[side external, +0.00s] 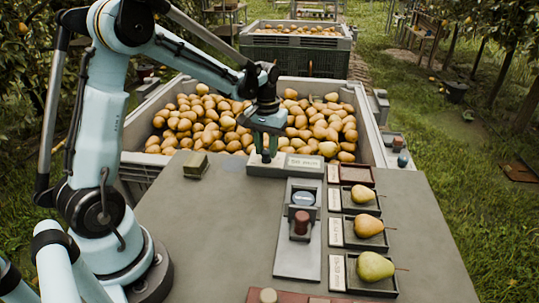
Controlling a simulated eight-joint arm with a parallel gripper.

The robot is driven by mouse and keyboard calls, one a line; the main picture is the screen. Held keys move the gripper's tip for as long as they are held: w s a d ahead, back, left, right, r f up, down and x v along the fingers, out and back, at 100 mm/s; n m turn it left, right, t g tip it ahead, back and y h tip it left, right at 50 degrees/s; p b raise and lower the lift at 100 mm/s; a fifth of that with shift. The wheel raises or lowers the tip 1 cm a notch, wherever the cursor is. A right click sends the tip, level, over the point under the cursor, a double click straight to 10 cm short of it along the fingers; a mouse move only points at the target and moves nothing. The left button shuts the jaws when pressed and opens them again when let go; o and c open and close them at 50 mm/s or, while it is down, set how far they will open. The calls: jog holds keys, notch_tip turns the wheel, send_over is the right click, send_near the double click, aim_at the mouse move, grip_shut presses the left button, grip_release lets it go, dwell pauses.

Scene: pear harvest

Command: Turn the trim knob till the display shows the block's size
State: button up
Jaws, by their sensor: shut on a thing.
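My gripper (267,154) points down at the left part of a pale display box at the back edge of the grey table. Its fingers are shut on what looks like the trim knob, which is mostly hidden between them. The display (305,163) is a light panel on the right part of that box; its characters are too small to read surely. A small olive-brown block (196,165) sits on the table to the left of the box, apart from my gripper.
Dark trays (358,176) stand at right, some holding pears (367,225). A crate (366,133) full of pears stands behind. The table's left half is mostly clear.

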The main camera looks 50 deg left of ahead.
aim_at(266, 151)
jog(key=o, duration=1)
jog(key=shift+o, duration=0.2)
notch_tip(266, 151, up, 12)
jog(key=s+d+f+m+t, duration=0.3)
jog(key=s+d+m+t, duration=0.3)
jog(key=s+d, duration=0.5)
jog(key=shift+s+d+f+t, duration=0.2)
jog(key=shift+d+f+t, duration=0.05)
jog(key=shift+d+t, duration=0.4)
